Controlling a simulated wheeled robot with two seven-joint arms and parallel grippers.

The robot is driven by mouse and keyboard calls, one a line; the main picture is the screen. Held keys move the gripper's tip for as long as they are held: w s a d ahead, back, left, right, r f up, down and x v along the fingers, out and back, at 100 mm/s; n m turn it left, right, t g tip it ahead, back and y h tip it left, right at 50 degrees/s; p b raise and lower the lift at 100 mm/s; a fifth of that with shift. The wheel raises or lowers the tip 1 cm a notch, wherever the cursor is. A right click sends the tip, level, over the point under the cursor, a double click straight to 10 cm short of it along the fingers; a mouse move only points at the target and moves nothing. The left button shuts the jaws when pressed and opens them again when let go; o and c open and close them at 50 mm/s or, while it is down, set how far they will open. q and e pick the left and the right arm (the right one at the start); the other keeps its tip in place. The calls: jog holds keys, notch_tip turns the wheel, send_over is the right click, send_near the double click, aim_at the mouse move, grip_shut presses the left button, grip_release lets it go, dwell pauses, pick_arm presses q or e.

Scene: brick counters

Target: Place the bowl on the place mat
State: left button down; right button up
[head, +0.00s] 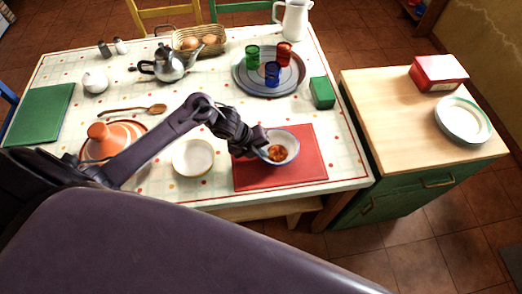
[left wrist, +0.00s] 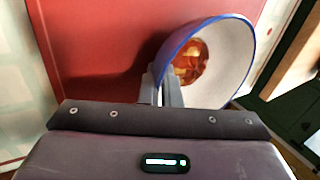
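A white bowl with a blue rim and orange-brown food inside (head: 288,141) is over the right part of the red place mat (head: 250,174). It also shows in the left wrist view (left wrist: 228,72), with the red mat (left wrist: 85,40) behind it. My left gripper (head: 262,150) is at the bowl's left side. In the left wrist view its two fingers (left wrist: 162,92) are close together with the bowl's rim between them. I cannot tell whether the bowl's base touches the mat. My right gripper is not in view.
An empty cream bowl (head: 193,158) stands left of the mat. A terracotta tagine (head: 108,138) and wooden spoon (head: 135,110) lie farther left. A round tray (head: 284,84) with cups and a green box (head: 322,92) are behind the mat. A wooden-topped counter (head: 395,115) stands right.

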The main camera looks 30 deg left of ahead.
pick_arm(q)
jog(key=shift+f, duration=0.1)
jog(key=c, duration=1.6)
grip_release()
jog(key=shift+r, duration=0.25)
jog(key=v, duration=1.2)
jog(key=shift+f, duration=0.1)
